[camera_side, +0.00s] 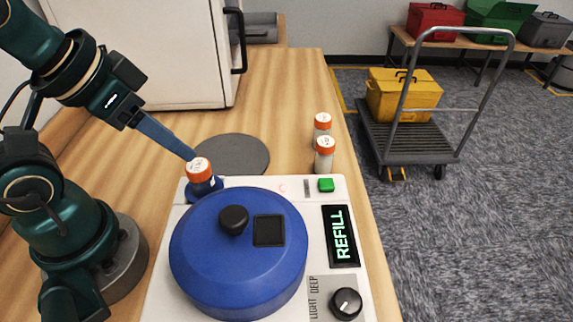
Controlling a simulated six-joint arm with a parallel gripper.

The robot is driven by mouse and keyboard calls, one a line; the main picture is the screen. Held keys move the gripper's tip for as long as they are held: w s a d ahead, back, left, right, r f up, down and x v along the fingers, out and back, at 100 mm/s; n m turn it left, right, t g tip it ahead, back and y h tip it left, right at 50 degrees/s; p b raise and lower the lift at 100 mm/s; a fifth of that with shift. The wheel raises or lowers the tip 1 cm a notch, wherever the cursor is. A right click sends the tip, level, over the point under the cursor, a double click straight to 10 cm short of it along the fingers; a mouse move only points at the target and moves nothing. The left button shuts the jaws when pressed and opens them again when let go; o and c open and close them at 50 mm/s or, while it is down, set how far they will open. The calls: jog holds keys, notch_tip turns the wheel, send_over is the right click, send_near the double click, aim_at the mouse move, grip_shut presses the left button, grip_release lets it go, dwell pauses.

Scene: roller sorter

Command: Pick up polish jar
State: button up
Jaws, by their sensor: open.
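One jar (200,172) sits upright in a blue holder at the back left corner of the white machine (160,291). Two pale-bodied jars stand on the wooden bench near its right edge: a nearer one (325,158) and a farther one (322,125). My gripper (193,157) is open, its long blue fingers reaching down to the lid of the jar in the holder. Whether they touch it I cannot tell.
A round blue lidded drum (196,252) fills the machine top, beside a lit REFILL display (342,237), a green button (326,185) and a knob (345,303). A dark round mat (238,155) lies behind. A white cabinet (150,60) stands at the back left.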

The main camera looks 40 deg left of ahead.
jog(key=o, duration=0.3)
jog(key=shift+r, duration=0.1)
